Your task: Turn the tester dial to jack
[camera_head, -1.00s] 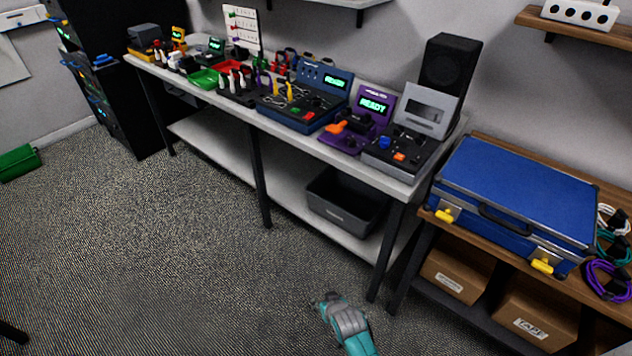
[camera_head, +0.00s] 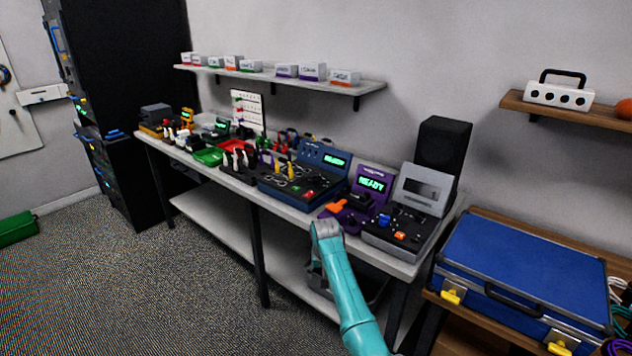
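A grey tester (camera_head: 404,214) with a dark top, a blank screen panel, a blue knob (camera_head: 384,220) and an orange button (camera_head: 400,236) stands at the right end of the bench. The blue knob looks like the dial; its markings are too small to read. To its left is a purple tester (camera_head: 372,182) with a lit READY screen and an orange part (camera_head: 336,206). My gripper (camera_head: 324,226), grey on my teal arm, appears in front of the bench edge, left of and below the grey tester. Its fingers are too small to tell open or shut.
A blue console (camera_head: 322,160) with a lit screen, a green tray (camera_head: 208,157) and a red tray (camera_head: 232,146) line the bench (camera_head: 400,266). A black speaker (camera_head: 442,150) stands behind the grey tester. A blue case (camera_head: 525,260) is at right.

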